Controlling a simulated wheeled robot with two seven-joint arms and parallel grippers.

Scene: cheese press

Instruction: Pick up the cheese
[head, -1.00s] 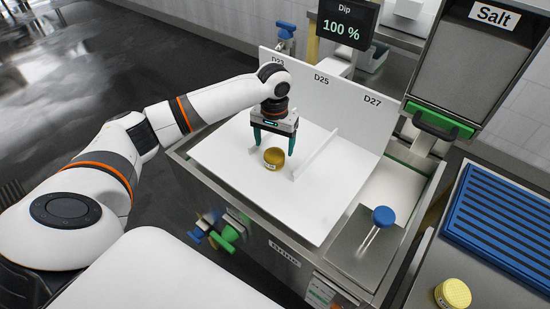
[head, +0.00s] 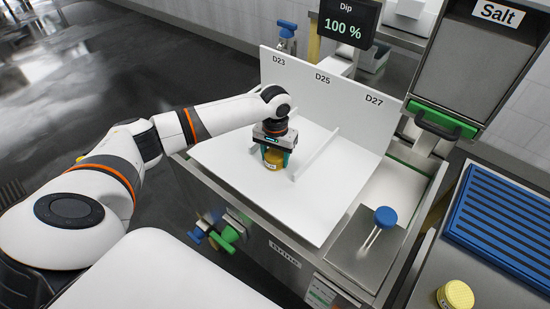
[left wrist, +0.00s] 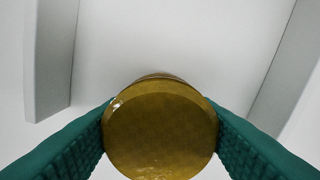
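The cheese (head: 273,164) is a small golden-yellow disc on the white board (head: 232,172), left of the low upright divider. My left gripper (head: 274,158) points down over it, with one green finger on each side. In the left wrist view the cheese (left wrist: 160,132) sits between the two ridged green fingers, and both appear to touch its sides. The gripper looks shut on it. I cannot tell whether the cheese has left the board. My right gripper is in neither view.
The low divider (head: 316,153) stands close to the right of the gripper. A tall back panel (head: 300,98) marked D23, D25 and D27 rises behind. A blue-knobbed tool (head: 385,216), a blue slatted rack (head: 505,230) and another yellow disc (head: 456,295) are at the right.

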